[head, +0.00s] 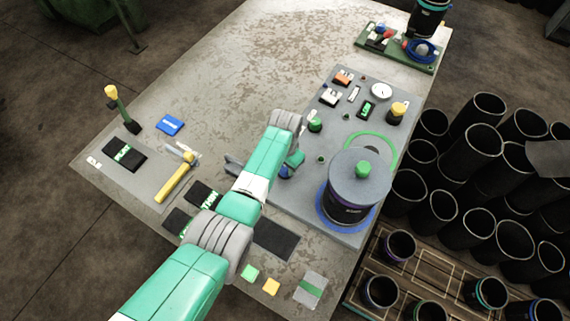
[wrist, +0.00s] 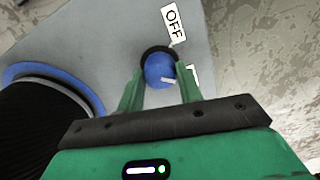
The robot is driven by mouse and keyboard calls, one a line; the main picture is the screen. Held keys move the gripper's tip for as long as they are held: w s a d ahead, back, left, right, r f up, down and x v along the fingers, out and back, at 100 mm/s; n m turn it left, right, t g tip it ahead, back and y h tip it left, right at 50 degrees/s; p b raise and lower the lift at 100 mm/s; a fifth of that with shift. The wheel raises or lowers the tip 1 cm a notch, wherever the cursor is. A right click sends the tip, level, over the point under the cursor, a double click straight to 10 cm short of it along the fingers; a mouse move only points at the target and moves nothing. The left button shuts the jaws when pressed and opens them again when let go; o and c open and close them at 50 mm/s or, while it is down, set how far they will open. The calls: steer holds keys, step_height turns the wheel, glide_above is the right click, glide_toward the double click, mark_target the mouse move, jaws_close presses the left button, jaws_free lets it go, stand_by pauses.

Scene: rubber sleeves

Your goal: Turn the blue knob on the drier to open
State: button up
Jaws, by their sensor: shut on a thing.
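The blue knob (wrist: 158,70) sits in a dark round collar on a grey panel in the wrist view. A white mark on it points to the right in the picture. My gripper (wrist: 160,76) has its two green fingers shut on the knob, one at each side. A white OFF label (wrist: 173,21) stands above the knob. A second white label is mostly hidden behind the right finger. In the head view my gripper (head: 291,164) is low at the left edge of the grey panel (head: 335,155), and the arm hides most of the knob.
A dark pot with a grey lid (head: 360,180) stands on a blue ring right of my gripper. A green knob (head: 315,125) and several switches lie beyond. Black sleeves (head: 470,185) crowd the right. The far left tabletop (head: 250,70) is clear.

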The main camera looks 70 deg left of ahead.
mark_target(285, 167)
steer(key=shift+m, duration=0.3)
stand_by(0.4)
steer(key=o, duration=1)
steer(key=shift+r, duration=0.1)
step_height(285, 167, up, 8)
steer(key=shift+f+p, duration=0.15)
steer(key=shift+p, duration=1)
